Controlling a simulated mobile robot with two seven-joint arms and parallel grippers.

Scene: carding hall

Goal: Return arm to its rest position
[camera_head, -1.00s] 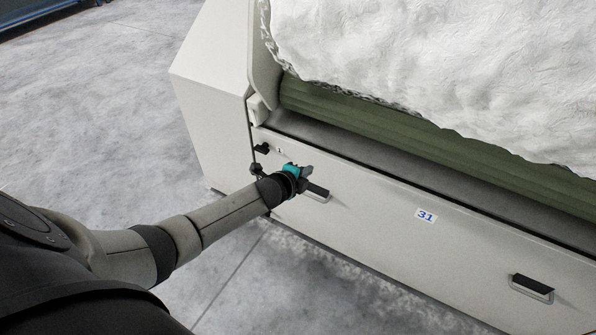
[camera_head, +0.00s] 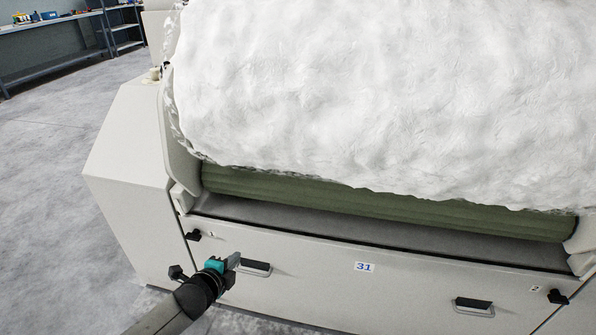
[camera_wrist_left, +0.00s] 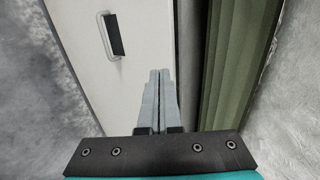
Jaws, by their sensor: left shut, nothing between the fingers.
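My left gripper (camera_head: 232,262) is in front of the white machine's lower panel (camera_head: 330,285), near its left handle (camera_head: 256,268). Its grey fingers are together with nothing between them, as the left wrist view (camera_wrist_left: 159,100) also shows. In that view a dark handle (camera_wrist_left: 114,36) lies to the left of the fingers, apart from them, and a green roller (camera_wrist_left: 232,60) lies to the right. I cannot tell from the head view how far the fingertips are from the panel. My right gripper is not in view.
A large white fibre mass (camera_head: 380,90) lies above the green roller (camera_head: 380,205). Black latches (camera_head: 193,235) and a second handle (camera_head: 474,306) stick out of the panel, which bears a "31" label (camera_head: 364,267). Bare floor (camera_head: 60,190) is at left, with a workbench (camera_head: 50,50) behind.

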